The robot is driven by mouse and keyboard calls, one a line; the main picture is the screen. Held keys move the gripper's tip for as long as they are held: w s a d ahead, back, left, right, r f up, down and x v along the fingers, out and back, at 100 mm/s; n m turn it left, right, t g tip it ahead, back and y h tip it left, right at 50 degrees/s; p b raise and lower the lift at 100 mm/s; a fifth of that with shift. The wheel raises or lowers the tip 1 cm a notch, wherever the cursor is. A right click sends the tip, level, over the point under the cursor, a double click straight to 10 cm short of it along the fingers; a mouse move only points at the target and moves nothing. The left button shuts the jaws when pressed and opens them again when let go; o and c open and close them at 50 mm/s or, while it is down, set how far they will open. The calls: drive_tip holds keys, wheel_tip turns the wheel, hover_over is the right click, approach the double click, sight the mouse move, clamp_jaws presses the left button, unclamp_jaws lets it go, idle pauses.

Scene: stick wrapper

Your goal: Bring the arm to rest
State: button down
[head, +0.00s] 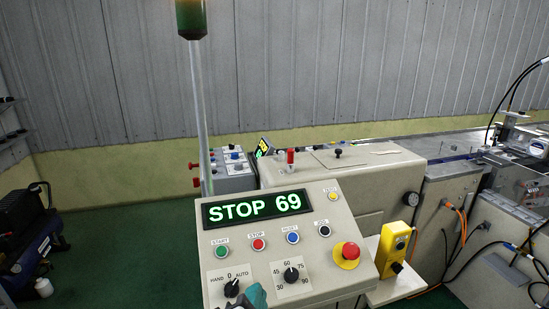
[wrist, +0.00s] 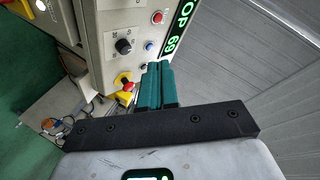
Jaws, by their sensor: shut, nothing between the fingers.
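My gripper (wrist: 157,86) shows in the wrist view, with its two teal fingers shut together and nothing between them. In the head view only a teal tip of my gripper (head: 256,295) shows at the bottom edge, in front of the lower part of the control panel (head: 330,205). The panel's green display (head: 255,207) reads "STOP 69". In the wrist view the panel (wrist: 125,20) appears turned on its side, beyond the fingers. I cannot tell the exact gap between fingers and panel.
The panel carries a red emergency button (head: 347,254), a HAND/AUTO knob (head: 232,287) and several small buttons. A yellow box (head: 394,250) stands to its right. Cables hang at the far right. Green floor (head: 130,255) is open to the left, before a dark blue machine (head: 32,245).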

drive_tip(key=s+d+f+n+g+h, duration=0.1)
drive_tip(key=s+d+f+n+g, duration=0.15)
drive_tip(key=d+f, duration=0.7)
drive_tip(key=s+d+f+n+g+h, duration=0.1)
drive_tip(key=d+f+n+g, duration=0.25)
drive_tip(key=d+f, duration=0.65)
drive_tip(key=s+d+f+n+g, duration=0.1)
drive_tip(key=s+d+f+g, duration=0.1)
drive_tip(key=s, duration=0.5)
drive_tip(key=s+d+f+n+g+y, duration=0.1)
drive_tip(key=s+d+f+n+g, duration=0.1)
drive_tip(key=s+d+f, duration=0.3)
drive_tip(key=s+d+f+n+g+y, duration=0.1)
drive_tip(key=s+d+f+n+g, duration=0.1)
drive_tip(key=s, duration=0.6)
wheel_tip(320, 180, down, 2)
drive_tip(key=shift+s+d+f+g, duration=0.25)
drive_tip(key=shift+s+d+g, duration=0.15)
drive_tip(key=shift+d+g, duration=0.4)
drive_tip(key=c, duration=1.8)
unclamp_jaws()
drive_tip(key=shift+d, duration=0.1)
